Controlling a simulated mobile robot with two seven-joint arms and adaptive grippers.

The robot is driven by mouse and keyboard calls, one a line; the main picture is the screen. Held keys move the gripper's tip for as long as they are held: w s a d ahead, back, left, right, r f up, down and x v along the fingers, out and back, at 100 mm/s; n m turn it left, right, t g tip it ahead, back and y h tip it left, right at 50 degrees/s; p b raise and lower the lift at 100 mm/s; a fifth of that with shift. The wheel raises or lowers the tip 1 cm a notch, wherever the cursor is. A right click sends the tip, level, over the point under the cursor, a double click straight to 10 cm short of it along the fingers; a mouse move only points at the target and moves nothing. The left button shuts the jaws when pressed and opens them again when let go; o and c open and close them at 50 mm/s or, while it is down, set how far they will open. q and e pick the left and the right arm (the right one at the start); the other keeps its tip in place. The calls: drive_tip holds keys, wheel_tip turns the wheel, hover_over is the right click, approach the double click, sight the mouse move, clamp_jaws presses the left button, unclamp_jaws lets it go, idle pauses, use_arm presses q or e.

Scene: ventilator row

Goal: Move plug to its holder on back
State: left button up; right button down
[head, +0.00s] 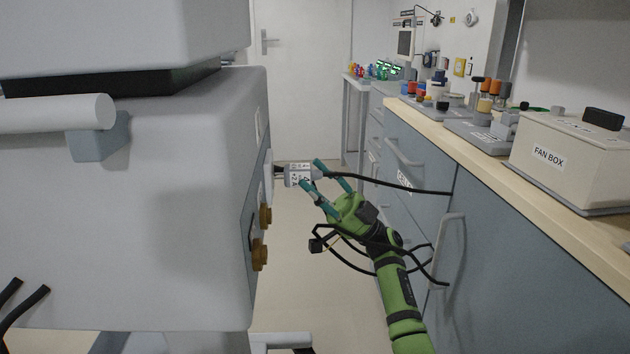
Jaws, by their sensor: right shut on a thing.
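The plug (298,175) is a small white block with dark print and dark prongs at its left end. My right gripper (318,180) is shut on it, with teal fingers around its right part. The plug is at the right-hand side face of the large grey machine (180,210), by a pale plate (268,178) on that face. I cannot tell whether the prongs touch or enter the plate. A black cable (400,186) runs right from the plug. I cannot make out the holder for certain. My left gripper is not in view.
Brass fittings (262,254) stick out of the machine's side below the plug. A counter (480,160) with drawers, bottles and a fan box (562,155) runs along the right. Bare floor (300,265) lies between. A door (300,80) closes the back.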

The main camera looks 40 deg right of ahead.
drive_tip(key=shift+w+a+p, duration=0.3)
drive_tip(key=shift+w+a, duration=0.5)
drive_tip(key=shift+a, duration=0.1)
idle(1.0)
drive_tip(key=c, duration=0.6)
unclamp_jaws()
drive_tip(key=shift+w+a, duration=0.1)
drive_tip(key=v, duration=1.2)
